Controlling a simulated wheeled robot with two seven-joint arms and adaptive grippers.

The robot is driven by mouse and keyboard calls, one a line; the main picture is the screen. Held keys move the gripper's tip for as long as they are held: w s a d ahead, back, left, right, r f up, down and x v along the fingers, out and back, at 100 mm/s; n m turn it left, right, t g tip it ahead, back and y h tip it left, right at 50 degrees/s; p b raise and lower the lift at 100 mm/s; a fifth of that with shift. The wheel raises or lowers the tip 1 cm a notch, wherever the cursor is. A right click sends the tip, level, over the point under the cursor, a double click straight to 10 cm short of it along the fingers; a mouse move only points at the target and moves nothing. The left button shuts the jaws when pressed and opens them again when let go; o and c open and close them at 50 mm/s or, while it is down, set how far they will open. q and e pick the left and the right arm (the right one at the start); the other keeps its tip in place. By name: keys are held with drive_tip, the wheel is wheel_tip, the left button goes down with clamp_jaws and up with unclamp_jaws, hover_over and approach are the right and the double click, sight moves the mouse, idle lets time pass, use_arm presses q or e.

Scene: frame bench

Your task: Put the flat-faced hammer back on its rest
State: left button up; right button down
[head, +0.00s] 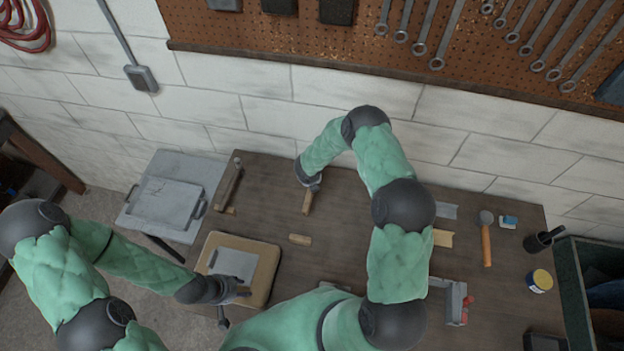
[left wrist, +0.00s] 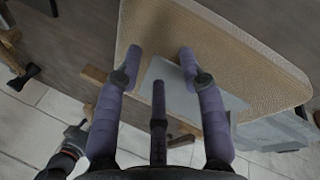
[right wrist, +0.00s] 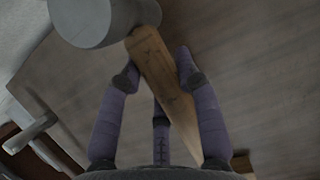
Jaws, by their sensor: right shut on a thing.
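The hammer in my right gripper has a thick grey cylindrical head (right wrist: 95,18) and a flat wooden handle (right wrist: 158,70), as the right wrist view shows. My right gripper (right wrist: 155,75) is shut on this handle. In the head view, the right gripper (head: 313,184) is at the back middle of the bench, with part of the wooden handle (head: 307,203) showing below it. The hammer's head is hidden there. My left gripper (left wrist: 160,58) is open and empty over a tan pad (left wrist: 240,65). I cannot tell for sure which piece is the rest.
A small wooden block (head: 300,240) lies mid-bench. Another long-handled tool (head: 229,185) lies at the back left. A light grey sheet (head: 233,265) lies on the pad. An orange-handled hammer (head: 486,243), a yellow tin (head: 540,281) and a black cup (head: 540,240) stand right.

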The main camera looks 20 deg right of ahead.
use_arm(q)
drive_tip(key=shift+f+b, duration=1.2)
use_arm(e)
drive_tip(key=shift+f, duration=1.05)
use_arm(q)
drive_tip(key=shift+s+a+f+b, duration=0.1)
drive_tip(key=shift+a+f+b, duration=0.05)
drive_tip(key=shift+f+b, duration=0.25)
use_arm(e)
drive_tip(key=shift+a+f, duration=0.15)
drive_tip(key=shift+f, duration=0.15)
use_arm(q)
drive_tip(key=shift+f, duration=0.2)
use_arm(e)
drive_tip(key=shift+f, duration=0.1)
drive_tip(key=c, duration=0.8)
unclamp_jaws()
drive_tip(key=shift+s, duration=0.1)
